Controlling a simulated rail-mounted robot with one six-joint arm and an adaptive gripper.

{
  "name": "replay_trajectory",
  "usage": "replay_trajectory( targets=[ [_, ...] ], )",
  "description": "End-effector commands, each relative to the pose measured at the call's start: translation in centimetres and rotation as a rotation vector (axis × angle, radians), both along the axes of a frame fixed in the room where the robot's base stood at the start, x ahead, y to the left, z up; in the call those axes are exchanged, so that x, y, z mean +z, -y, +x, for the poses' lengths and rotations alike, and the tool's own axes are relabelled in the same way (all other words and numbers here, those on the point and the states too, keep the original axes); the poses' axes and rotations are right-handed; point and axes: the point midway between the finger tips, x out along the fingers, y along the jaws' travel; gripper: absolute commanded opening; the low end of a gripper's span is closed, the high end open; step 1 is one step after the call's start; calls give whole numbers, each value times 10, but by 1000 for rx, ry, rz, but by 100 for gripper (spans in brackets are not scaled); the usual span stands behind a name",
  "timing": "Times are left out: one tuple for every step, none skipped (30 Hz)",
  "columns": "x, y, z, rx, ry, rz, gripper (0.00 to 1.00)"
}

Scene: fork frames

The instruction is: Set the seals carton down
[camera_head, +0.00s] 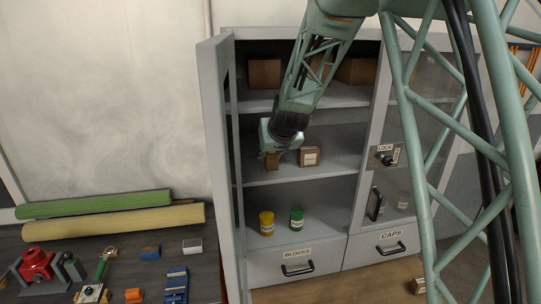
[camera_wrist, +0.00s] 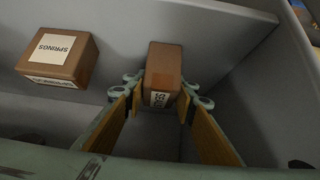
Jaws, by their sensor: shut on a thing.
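The seals carton (camera_wrist: 163,68) is a small brown box with a partly hidden white label, upright between my fingers. It also shows in the head view (camera_head: 272,161), above the cabinet's middle shelf (camera_head: 340,163) near the left side. I cannot tell whether its base touches the shelf. My gripper (camera_wrist: 160,90) is shut on it, with a finger on each side; in the head view the gripper (camera_head: 274,148) reaches in from above. The springs carton (camera_head: 309,156) stands just to the right on the same shelf, apart from it; it shows at left in the wrist view (camera_wrist: 58,57).
The cabinet's open left door (camera_head: 215,150) stands beside the shelf. Brown boxes (camera_head: 264,73) are on the top shelf. A yellow can (camera_head: 267,222) and a green can (camera_head: 296,219) stand on the lower shelf. The middle shelf is clear right of the springs carton.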

Motion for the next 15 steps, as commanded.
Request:
replay_trajectory(
  targets=[
    [-2, 0, 0, 0, 0, 0, 11],
    [-1, 0, 0, 0, 0, 0, 28],
    [-1, 0, 0, 0, 0, 0, 31],
    [-1, 0, 0, 0, 0, 0, 34],
    [-1, 0, 0, 0, 0, 0, 37],
    [-1, 0, 0, 0, 0, 0, 39],
    [-1, 0, 0, 0, 0, 0, 39],
    [-1, 0, 0, 0, 0, 0, 39],
    [-1, 0, 0, 0, 0, 0, 39],
    [-1, 0, 0, 0, 0, 0, 39],
    [-1, 0, 0, 0, 0, 0, 39],
    [-1, 0, 0, 0, 0, 0, 39],
    [-1, 0, 0, 0, 0, 0, 39],
    [-1, 0, 0, 0, 0, 0, 39],
    [-1, 0, 0, 0, 0, 0, 39]
  ],
)
